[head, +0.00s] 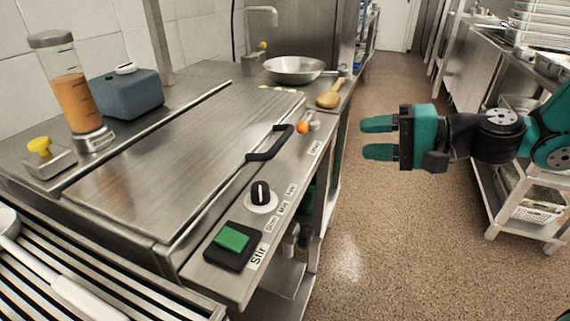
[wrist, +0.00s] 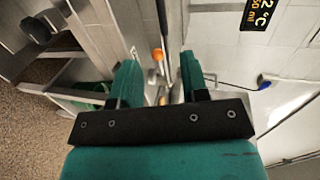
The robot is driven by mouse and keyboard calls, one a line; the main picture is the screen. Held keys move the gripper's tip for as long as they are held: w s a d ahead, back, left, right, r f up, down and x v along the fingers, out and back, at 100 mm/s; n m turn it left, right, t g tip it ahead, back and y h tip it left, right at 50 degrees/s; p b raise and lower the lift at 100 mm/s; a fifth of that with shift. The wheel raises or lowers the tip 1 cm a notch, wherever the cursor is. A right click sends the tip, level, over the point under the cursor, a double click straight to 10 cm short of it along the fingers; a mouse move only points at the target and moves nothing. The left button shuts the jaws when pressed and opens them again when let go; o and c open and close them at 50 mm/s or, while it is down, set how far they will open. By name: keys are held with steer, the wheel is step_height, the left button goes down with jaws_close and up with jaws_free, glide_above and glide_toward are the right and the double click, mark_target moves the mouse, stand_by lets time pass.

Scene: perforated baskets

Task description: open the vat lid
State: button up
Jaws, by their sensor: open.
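The vat lid (head: 165,150) is a wide flat steel panel lying shut on the counter in the head view. Its black bar handle (head: 270,143) sits at the lid's right edge. My gripper (head: 366,138) is open and empty, with two green fingers pointing left. In the picture it is to the right of the handle, apart from it, over the aisle. In the wrist view the green fingers (wrist: 158,80) are spread, with steel surfaces beyond them; I cannot make out the handle clearly there.
On the front panel are an orange knob (head: 303,128), a black dial (head: 261,194) and a green Stir button (head: 231,238). A blender (head: 75,90) and grey box (head: 127,92) stand behind the lid. A pan (head: 294,69) and wooden spoon (head: 330,95) lie beyond. The aisle floor is clear.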

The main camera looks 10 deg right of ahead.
mark_target(288, 137)
steer(key=shift+m+t, duration=0.3)
steer(key=x, duration=1.1)
steer(key=p+x, duration=0.1)
steer(key=x, duration=0.5)
steer(key=shift+w+d+f, duration=0.15)
steer(key=shift+w, duration=0.15)
jaws_close()
